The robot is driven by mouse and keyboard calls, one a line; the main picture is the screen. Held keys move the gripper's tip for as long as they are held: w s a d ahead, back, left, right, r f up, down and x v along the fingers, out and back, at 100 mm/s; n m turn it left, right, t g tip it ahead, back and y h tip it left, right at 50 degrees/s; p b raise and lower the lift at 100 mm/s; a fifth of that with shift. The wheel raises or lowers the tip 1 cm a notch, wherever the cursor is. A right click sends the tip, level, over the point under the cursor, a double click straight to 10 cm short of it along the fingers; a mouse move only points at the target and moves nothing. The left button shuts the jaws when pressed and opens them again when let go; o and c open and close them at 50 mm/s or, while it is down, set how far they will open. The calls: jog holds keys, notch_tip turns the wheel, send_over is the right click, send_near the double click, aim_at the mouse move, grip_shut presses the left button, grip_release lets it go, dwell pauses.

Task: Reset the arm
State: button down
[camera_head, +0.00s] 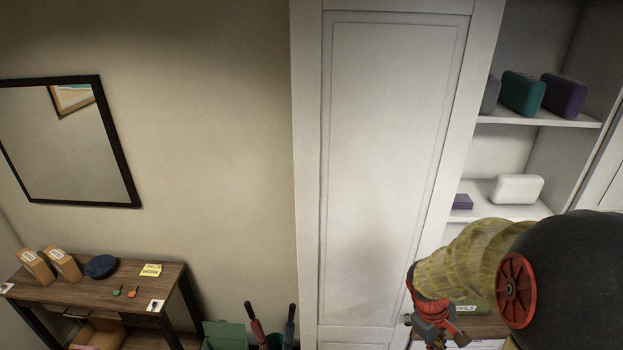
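My arm shows at the lower right, with a yellow ribbed sleeve and a large dark round part. My gripper (437,335) hangs at its lower end near the bottom edge, in front of the white cabinet and a low wooden surface. Red and grey parts of the gripper show, but it is small and partly cut off by the frame. I cannot tell whether its fingers are open or shut. I see nothing clearly held in it.
A tall white cabinet (390,150) stands behind my arm. Open shelves (540,122) at right hold several cases. A wooden table (110,290) at lower left bears boxes, a dark cap and small items. Umbrellas (255,325) stand between. A mirror (60,150) hangs on the wall.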

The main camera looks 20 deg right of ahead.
jog(key=s+a+f+m+t+y+b, duration=0.1)
jog(key=a+t+b, duration=0.6)
jog(key=a+b, duration=1.4)
jog(key=shift+s+a+m+y, duration=0.35)
jog(key=shift+a+m+y, duration=0.25)
jog(key=shift+a+y, duration=0.8)
jog(key=shift+a+h, duration=0.25)
jog(key=shift+h, duration=0.05)
